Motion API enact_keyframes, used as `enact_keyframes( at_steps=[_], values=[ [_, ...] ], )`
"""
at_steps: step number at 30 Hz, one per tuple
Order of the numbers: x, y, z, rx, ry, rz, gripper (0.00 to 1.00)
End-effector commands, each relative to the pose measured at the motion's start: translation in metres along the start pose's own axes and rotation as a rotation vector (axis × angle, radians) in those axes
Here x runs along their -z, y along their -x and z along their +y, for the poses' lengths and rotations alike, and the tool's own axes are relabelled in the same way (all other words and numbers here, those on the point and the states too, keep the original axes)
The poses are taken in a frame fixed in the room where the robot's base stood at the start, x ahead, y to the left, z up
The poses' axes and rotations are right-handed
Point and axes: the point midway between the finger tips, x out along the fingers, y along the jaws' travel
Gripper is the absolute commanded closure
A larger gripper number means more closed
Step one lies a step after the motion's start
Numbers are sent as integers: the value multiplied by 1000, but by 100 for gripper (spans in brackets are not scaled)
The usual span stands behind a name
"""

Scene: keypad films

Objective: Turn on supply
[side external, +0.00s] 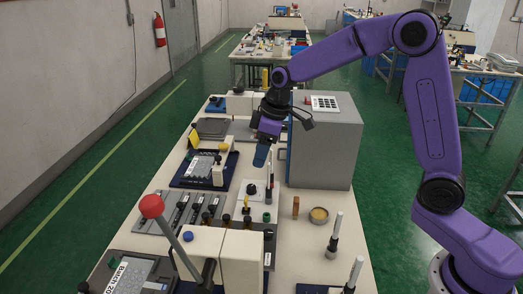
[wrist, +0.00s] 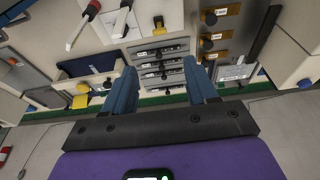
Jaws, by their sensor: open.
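No label reading "supply" is legible, so I cannot tell which control it is. My gripper (side external: 262,156) hangs over the middle of the bench, pointing down, above a white plate with a black knob (side external: 251,189). In the wrist view my gripper (wrist: 161,85) shows two blue fingers spread wide with nothing between them. A grey panel of sliders (wrist: 160,62) with dark knobs appears beyond the gap; it also shows in the side view (side external: 183,210). Several black knobs on orange labels (wrist: 208,44) are to its right.
A large grey box (side external: 325,145) stands right of my gripper. A red-ball lever (side external: 152,206) rises at the front left. Upright white-handled tools (side external: 334,235) stand at the right. A dark blue tray with a keypad (side external: 176,178) lies left. A red-handled tool (wrist: 92,10) shows in the wrist view.

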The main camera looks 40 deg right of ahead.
Motion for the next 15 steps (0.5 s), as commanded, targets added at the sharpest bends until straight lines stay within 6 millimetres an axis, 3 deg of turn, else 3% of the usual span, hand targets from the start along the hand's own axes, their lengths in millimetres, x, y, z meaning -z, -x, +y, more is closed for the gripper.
enact_keyframes(
  at_steps=[5,15],
  values=[
    [2,-1,0,1,1,-5,43],
    [37,-10,0,10,8,-194,43]
  ],
)
